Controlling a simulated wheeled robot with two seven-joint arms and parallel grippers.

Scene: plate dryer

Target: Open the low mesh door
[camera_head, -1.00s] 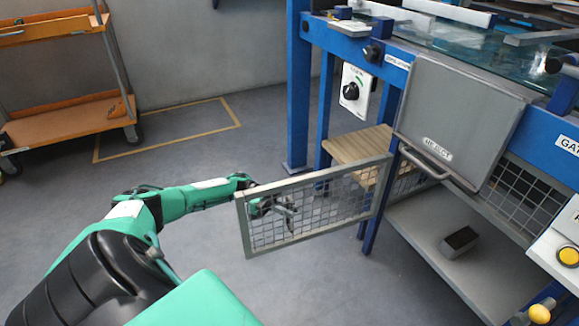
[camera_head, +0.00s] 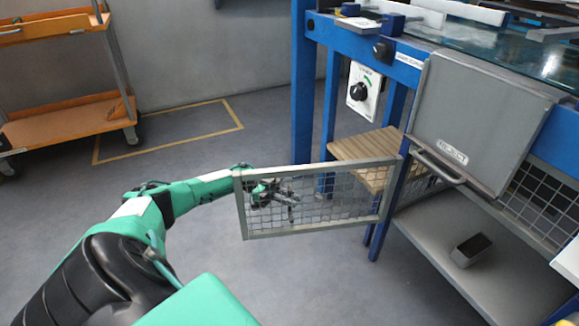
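The low mesh door (camera_head: 391,203) is a grey metal frame with wire mesh. It stands swung out from the blue machine frame, hinged at its right end beside a blue leg, with its free edge toward the left. My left arm reaches in from the left to the door's free end. My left gripper (camera_head: 288,199) shows through the mesh, behind the door. The mesh partly hides its fingers, so I cannot tell how far apart they are or whether they touch the door. My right gripper is out of view.
A grey reject cover (camera_head: 480,115) with a bar handle hangs right of the door. A lower shelf (camera_head: 480,285) holds a small dark-topped box (camera_head: 470,250). A wooden slatted surface (camera_head: 350,147) lies behind the door. An orange cart (camera_head: 70,121) stands far left. Floor left of the door is clear.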

